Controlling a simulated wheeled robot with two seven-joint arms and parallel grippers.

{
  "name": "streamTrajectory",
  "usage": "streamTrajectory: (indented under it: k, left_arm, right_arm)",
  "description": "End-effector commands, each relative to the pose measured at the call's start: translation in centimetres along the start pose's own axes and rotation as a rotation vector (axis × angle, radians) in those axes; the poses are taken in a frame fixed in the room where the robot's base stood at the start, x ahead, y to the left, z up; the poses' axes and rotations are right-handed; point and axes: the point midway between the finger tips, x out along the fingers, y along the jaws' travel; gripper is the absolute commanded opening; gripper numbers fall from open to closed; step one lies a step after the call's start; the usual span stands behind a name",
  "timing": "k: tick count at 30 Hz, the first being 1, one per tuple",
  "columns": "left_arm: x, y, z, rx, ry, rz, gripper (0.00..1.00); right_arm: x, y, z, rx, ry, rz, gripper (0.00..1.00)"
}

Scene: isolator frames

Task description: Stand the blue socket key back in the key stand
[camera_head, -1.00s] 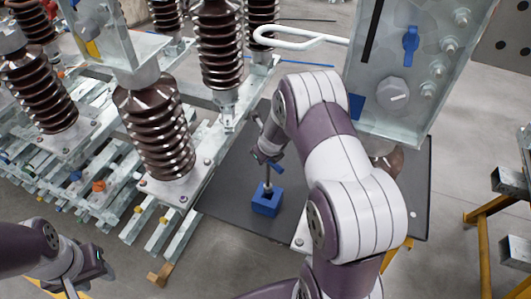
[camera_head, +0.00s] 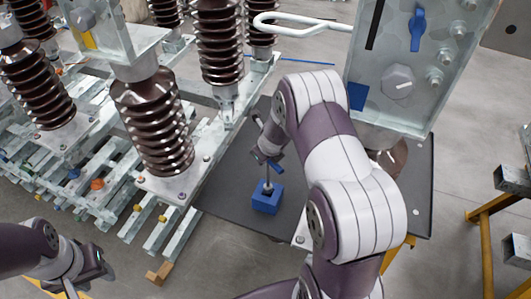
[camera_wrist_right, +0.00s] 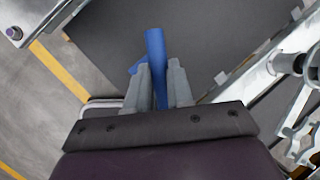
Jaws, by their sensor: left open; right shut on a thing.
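The blue socket key has a blue cross handle (camera_head: 276,167) and a thin grey shaft pointing down. My right gripper (camera_head: 266,156) is shut on its upper part. In the right wrist view the blue key (camera_wrist_right: 155,50) shows between the two fingers of my right gripper (camera_wrist_right: 158,82). The key stand (camera_head: 266,199) is a small blue block on the dark board. The key stands about upright over it, its lower end at the block's top opening; how deep it sits I cannot tell. My left gripper (camera_head: 92,274) is open and empty at the lower left, far from the stand.
The dark board (camera_head: 233,178) has bare room left of the stand. Brown ribbed insulators (camera_head: 155,130) on metal rails stand to the left. A grey metal cabinet (camera_head: 400,75) with a blue lever rises at the back right. A yellow trestle (camera_head: 484,235) stands at the right.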

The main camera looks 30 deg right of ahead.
Motion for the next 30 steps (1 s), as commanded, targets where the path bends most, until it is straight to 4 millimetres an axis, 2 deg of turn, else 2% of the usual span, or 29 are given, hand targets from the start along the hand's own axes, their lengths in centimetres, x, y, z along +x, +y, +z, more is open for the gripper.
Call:
streamTrajectory:
  k: [30]
  left_arm:
    - [5.3,0.0,0.6,0.0,0.0,0.0,0.43]
  right_arm:
    - [4.8,1.0,-2.2,0.001,-0.001,0.0,0.0]
